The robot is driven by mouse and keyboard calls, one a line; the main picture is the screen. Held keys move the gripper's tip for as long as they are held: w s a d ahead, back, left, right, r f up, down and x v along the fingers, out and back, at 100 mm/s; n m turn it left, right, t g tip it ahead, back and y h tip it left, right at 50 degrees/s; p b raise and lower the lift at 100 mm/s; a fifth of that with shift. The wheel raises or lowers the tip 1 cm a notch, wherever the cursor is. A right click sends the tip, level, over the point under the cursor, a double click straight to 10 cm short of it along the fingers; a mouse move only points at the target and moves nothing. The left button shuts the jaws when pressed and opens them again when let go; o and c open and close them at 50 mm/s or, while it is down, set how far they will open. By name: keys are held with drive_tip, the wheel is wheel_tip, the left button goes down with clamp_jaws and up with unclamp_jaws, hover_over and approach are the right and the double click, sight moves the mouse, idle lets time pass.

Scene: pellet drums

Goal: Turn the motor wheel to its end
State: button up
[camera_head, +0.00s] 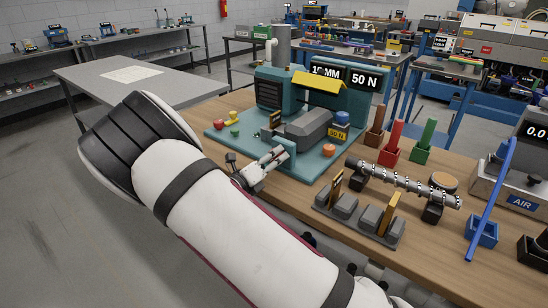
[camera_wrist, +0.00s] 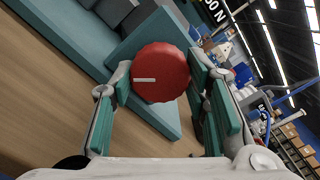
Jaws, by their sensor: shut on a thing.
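The motor wheel appears as a red round knob (camera_wrist: 160,72) with a short white mark, which lies about level in the wrist view. It sits in front of a teal block of the machine (camera_wrist: 155,35). My gripper (camera_wrist: 161,85) has one finger on each side of the wheel and is shut on its rim. In the head view, my gripper (camera_head: 264,167) is at the front left edge of the teal machine (camera_head: 310,125), and the wheel cannot be made out there.
On the machine stand displays reading 50 N, a yellow guard (camera_head: 319,82) and an orange button (camera_head: 329,150). To the right are coloured bins (camera_head: 391,150), a metal shaft on supports (camera_head: 402,182) and an AIR box (camera_head: 515,190). A grey table (camera_head: 105,85) stands behind left.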

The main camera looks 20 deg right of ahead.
drive_tip(key=n+p, duration=0.1)
drive_tip(key=n, duration=0.5)
idle(0.6)
drive_tip(key=o, duration=1.1)
drive_tip(key=shift+o, duration=0.2)
drive_tip(key=shift+s+a, duration=0.1)
drive_tip(key=v, duration=1.1)
drive_tip(key=shift+s+a, duration=0.2)
drive_tip(key=shift+a, duration=0.1)
